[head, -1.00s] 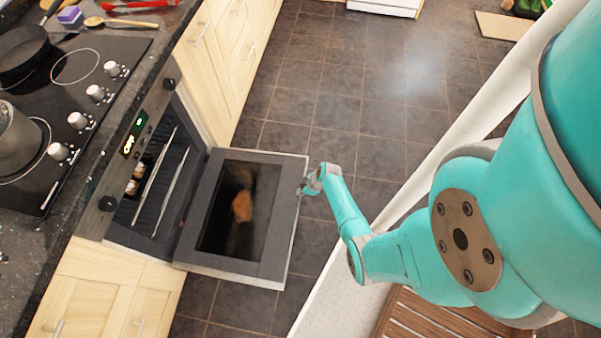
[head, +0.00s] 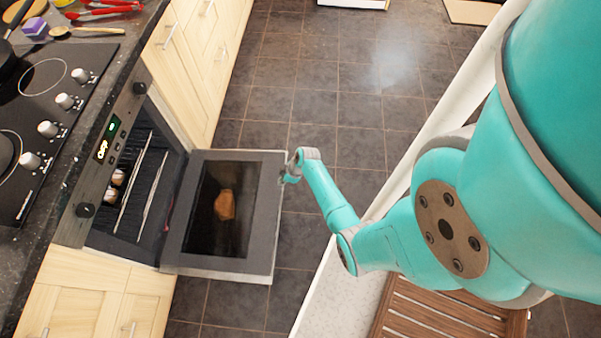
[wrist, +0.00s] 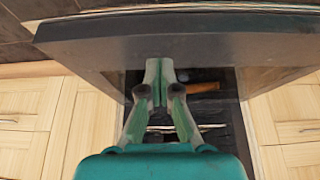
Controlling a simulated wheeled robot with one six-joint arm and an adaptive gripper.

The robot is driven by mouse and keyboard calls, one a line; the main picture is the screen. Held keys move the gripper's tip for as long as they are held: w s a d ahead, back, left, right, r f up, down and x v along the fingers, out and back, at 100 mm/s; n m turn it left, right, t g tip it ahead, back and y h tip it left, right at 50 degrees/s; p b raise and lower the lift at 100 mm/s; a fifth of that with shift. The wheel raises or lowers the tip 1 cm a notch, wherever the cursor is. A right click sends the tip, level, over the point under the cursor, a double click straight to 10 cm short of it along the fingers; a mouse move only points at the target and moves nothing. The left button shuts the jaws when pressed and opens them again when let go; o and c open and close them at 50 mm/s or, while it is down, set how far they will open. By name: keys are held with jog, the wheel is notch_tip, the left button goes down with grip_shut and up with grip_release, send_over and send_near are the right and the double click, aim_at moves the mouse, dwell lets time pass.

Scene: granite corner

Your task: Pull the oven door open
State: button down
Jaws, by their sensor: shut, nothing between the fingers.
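The oven door (head: 178,259) is swung down and wide open, with its dark inner face and window turned up in the head view. The oven cavity (head: 136,199) behind it is exposed, with racks and pale items inside. My gripper (head: 288,171) is at the door's outer edge, near its far corner. In the wrist view the door (wrist: 95,42) spans the top, and my gripper (wrist: 160,75) has its fingers together, empty, in front of it. The door handle cannot be made out. Whether the fingertips touch the door cannot be told.
A brown lump (head: 225,204) shows at the door window; whether it lies on it or is reflected is unclear. The hob (head: 35,95) is above the oven. Pale cabinets (head: 190,50) flank it. A wooden slatted surface (head: 430,320) is at lower right. Tiled floor is clear beyond the door.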

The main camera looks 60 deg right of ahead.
jog(key=s+d+r, duration=0.2)
jog(key=s+r, duration=0.3)
jog(key=r, duration=0.1)
jog(key=shift+s+r, duration=0.2)
jog(key=shift+r, duration=0.2)
